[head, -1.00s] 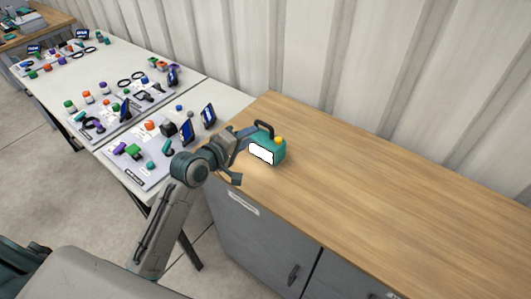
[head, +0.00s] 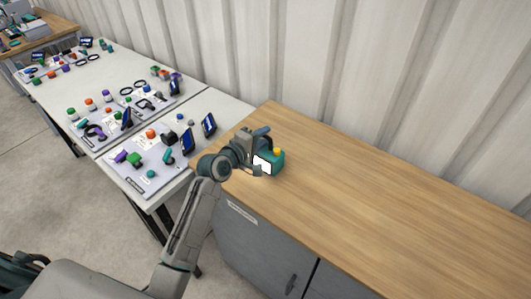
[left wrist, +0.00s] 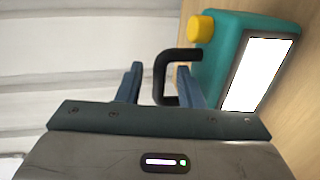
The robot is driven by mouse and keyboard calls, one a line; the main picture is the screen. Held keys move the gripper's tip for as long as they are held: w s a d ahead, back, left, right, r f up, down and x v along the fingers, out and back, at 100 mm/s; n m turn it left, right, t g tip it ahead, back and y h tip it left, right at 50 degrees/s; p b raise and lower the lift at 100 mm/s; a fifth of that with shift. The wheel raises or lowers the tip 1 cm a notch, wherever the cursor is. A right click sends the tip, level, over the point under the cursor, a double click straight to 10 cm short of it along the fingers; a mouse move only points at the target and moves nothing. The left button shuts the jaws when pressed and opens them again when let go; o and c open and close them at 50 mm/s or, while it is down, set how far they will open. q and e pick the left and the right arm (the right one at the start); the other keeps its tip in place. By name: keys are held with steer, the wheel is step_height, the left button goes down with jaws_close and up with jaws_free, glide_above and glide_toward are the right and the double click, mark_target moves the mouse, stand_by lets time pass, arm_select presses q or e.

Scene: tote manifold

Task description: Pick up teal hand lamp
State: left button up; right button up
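The teal hand lamp (head: 278,160) stands on the wooden cabinet top near its left end. It has a yellow knob, a white lit panel and a black handle. My left gripper (head: 261,150) is at the lamp's handle side. In the left wrist view the lamp (left wrist: 222,55) is at the upper right, and its black handle (left wrist: 166,72) reaches between the two blue-grey fingers of the left gripper (left wrist: 158,82). The fingers are apart, with a gap showing between the left finger and the handle. My right gripper is in neither view.
The wooden cabinet top (head: 390,210) is clear to the right of the lamp. A corrugated wall (head: 400,80) stands behind it. White tables (head: 215,101) at the left hold boards with small coloured parts and dark upright screens.

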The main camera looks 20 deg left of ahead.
arm_select(q)
steer(key=shift+x, duration=0.85)
steer(key=shift+s, duration=0.15)
jaws_close()
stand_by(0.6)
